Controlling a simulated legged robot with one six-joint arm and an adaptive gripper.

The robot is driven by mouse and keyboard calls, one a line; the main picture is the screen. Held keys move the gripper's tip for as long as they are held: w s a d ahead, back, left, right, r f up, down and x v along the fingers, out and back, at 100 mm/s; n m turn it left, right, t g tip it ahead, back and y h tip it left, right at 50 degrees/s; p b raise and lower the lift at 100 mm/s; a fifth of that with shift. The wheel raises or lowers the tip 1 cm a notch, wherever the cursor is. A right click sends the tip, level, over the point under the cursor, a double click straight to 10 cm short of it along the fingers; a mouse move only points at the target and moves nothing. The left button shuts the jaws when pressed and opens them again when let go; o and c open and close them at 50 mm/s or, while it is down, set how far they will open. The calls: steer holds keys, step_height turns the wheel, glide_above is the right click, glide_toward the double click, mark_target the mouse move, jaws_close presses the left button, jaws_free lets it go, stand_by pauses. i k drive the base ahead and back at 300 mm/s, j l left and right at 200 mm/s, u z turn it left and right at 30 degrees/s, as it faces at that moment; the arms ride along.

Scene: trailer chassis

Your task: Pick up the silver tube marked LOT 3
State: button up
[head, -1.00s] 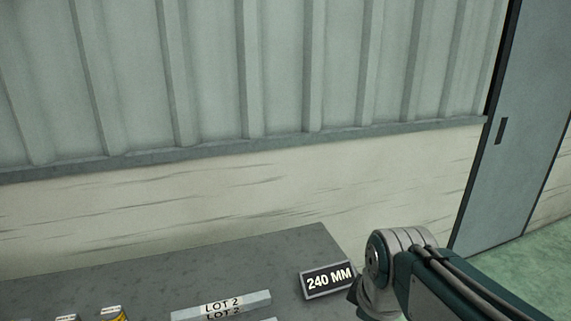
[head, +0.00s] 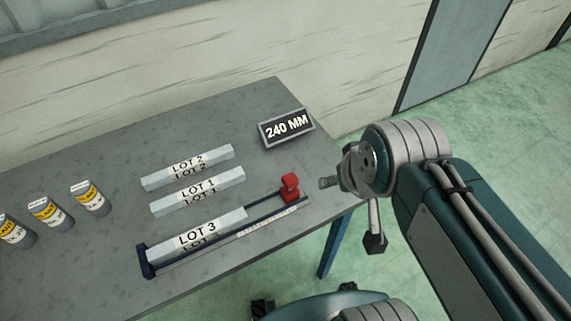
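The silver LOT 3 tube (head: 197,236) is a square bar lying in a dark blue measuring rail (head: 150,266) on the grey table. Its left end is by the rail's upright end stop. A red slider block (head: 290,187) sits near the rail's right end, with a gap between it and the tube. My gripper (head: 352,212) is at the right in the head view, off the table's right edge and apart from the tube. Its two fingers look spread apart, with nothing seen between them.
Silver tubes LOT 1 (head: 198,191) and LOT 2 (head: 187,167) lie behind LOT 3. A 240 MM sign (head: 287,128) stands at the back right of the table (head: 100,155). Several yellow-labelled cans (head: 91,198) stand at the left. A wall is behind the table.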

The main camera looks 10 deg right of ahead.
mark_target(158, 255)
steer(key=j+u, duration=0.1)
steer(key=u, duration=0.25)
steer(key=j+u, duration=0.15)
steer(key=u, duration=0.25)
steer(key=j+u, duration=0.15)
steer(key=u, duration=0.2)
